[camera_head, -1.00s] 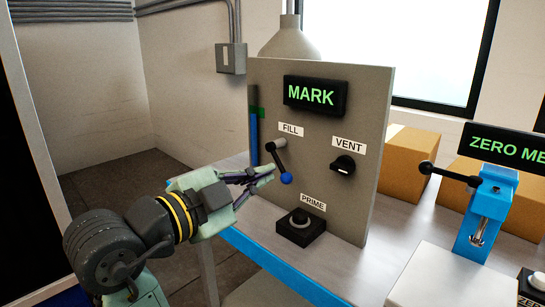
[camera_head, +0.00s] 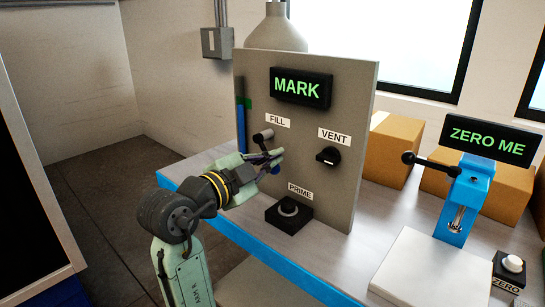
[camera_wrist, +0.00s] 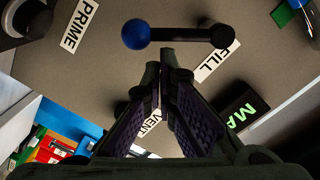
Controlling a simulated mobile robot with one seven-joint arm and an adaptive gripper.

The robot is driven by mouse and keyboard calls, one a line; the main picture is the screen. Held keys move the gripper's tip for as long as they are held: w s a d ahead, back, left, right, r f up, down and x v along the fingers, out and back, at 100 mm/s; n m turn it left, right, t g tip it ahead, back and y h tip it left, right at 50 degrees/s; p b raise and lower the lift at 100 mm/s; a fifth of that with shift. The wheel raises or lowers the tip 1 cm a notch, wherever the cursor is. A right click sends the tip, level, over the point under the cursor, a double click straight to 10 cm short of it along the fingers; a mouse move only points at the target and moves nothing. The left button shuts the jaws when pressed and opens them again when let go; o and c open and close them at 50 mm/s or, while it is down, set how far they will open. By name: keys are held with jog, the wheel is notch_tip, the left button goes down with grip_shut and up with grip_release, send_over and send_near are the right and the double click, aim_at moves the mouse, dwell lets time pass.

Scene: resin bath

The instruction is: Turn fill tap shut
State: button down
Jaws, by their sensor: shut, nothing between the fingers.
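The fill tap (camera_head: 263,135) is a lever on the upright grey panel (camera_head: 345,110), below the FILL label (camera_head: 278,121). In the wrist view its dark lever (camera_wrist: 180,35) runs from the pivot near FILL to a blue ball (camera_wrist: 134,34) on the PRIME side. So the lever hangs down. In the head view my gripper (camera_head: 280,154) covers most of the lever. My gripper (camera_wrist: 167,58) is shut and empty, its fingertips right beside the middle of the lever, on the VENT side. I cannot tell whether they touch it.
The black VENT knob (camera_head: 328,156) is to the right and the PRIME button (camera_head: 289,207) below. A MARK display (camera_head: 301,88) is above. A blue lever stand (camera_head: 459,200) and cardboard boxes (camera_head: 395,160) stand farther right on the bench.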

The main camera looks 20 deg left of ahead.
jog(key=shift+f+b, duration=0.15)
jog(key=shift+b, duration=0.2)
jog(key=shift+f+m+b, duration=0.1)
jog(key=shift+m+b, duration=0.3)
jog(key=shift+b, duration=0.1)
jog(key=shift+a+f+m+b, duration=0.25)
jog(key=shift+m+b, duration=0.25)
jog(key=shift+b, duration=0.55)
jog(key=m+b, duration=0.1)
jog(key=b, duration=0.2)
jog(key=a+f+m+b, duration=0.1)
jog(key=m+b, duration=0.1)
jog(key=b, duration=0.1)
jog(key=a+f+m+b, duration=0.1)
jog(key=b, duration=0.1)
jog(key=shift+w+f+m+b, duration=0.2)
jog(key=shift+w+m+b, duration=0.2)
